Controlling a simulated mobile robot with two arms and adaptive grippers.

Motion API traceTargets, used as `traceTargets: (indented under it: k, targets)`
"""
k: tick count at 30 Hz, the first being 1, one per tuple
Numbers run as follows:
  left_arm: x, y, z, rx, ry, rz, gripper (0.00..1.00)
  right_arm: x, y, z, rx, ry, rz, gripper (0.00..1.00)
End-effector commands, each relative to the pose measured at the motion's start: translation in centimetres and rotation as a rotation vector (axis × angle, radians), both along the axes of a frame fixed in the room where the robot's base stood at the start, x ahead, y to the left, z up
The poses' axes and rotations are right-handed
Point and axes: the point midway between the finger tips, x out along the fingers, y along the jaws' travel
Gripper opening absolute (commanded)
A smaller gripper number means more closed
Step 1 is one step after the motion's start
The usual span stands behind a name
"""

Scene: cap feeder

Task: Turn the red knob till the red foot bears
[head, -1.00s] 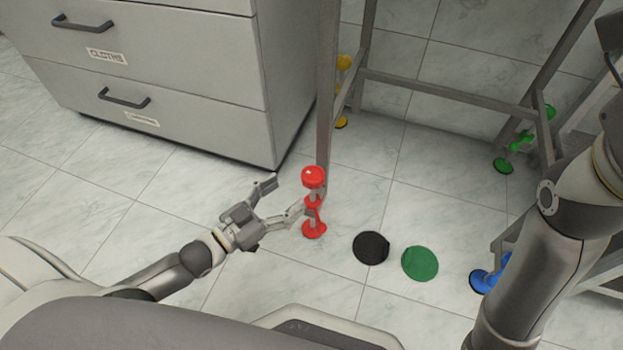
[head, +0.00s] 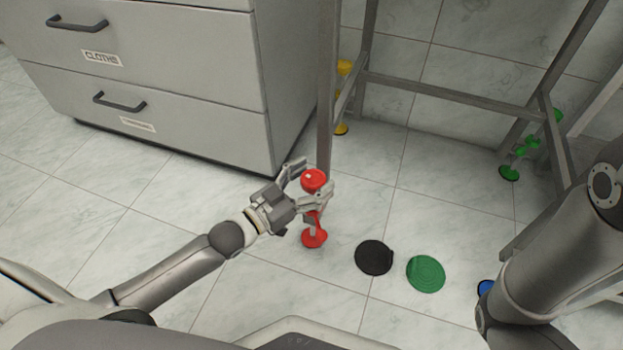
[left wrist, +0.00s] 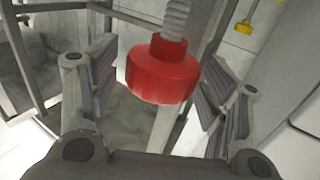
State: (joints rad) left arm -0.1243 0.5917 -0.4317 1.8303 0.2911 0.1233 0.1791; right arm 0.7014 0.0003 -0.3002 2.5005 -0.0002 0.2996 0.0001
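The red knob (head: 313,180) sits at the top of the red foot assembly at the near leg of the metal frame. The red foot (head: 314,238) is at the floor below it; whether it presses on the floor I cannot tell. My left gripper (head: 312,178) is open with its fingers on either side of the red knob. In the left wrist view the red knob (left wrist: 162,72) is between the two open finger pads, with gaps visible at both sides. A grey threaded rod (left wrist: 176,20) joins the knob. My right gripper is not in view; only my right arm shows.
A black disc (head: 374,257) and a green disc (head: 426,273) lie on the floor right of the red foot. A grey drawer cabinet (head: 170,90) stands at the left. Yellow (head: 342,68), green (head: 510,172) and blue (head: 486,288) feet are at other frame legs.

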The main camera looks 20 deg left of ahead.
Motion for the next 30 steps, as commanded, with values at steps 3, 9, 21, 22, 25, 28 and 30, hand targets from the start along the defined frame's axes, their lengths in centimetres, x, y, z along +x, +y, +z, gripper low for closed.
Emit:
traceTargets:
  k: [3, 9, 21, 22, 25, 28, 30]
  targets:
    - [0.0, 0.0, 0.0, 0.000, 0.000, 0.000, 0.51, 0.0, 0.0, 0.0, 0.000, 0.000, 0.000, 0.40]
    - [0.0, 0.0, 0.0, 0.000, 0.000, 0.000, 0.26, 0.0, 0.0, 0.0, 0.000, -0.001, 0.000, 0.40]
    - [0.0, 0.1, 0.0, 0.006, -0.002, -0.066, 0.26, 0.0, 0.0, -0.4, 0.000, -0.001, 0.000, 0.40]
    - [0.1, 0.2, 0.0, 0.006, -0.004, -0.078, 0.26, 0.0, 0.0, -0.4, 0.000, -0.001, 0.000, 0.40]
    - [0.1, 0.2, -0.1, 0.008, -0.004, -0.130, 0.26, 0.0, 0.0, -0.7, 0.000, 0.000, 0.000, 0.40]
    - [0.2, 0.3, -0.1, 0.009, -0.004, -0.194, 0.26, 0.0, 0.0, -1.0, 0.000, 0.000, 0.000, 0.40]
    - [0.2, 0.3, -0.1, 0.010, -0.004, -0.242, 0.26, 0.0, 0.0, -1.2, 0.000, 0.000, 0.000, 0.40]
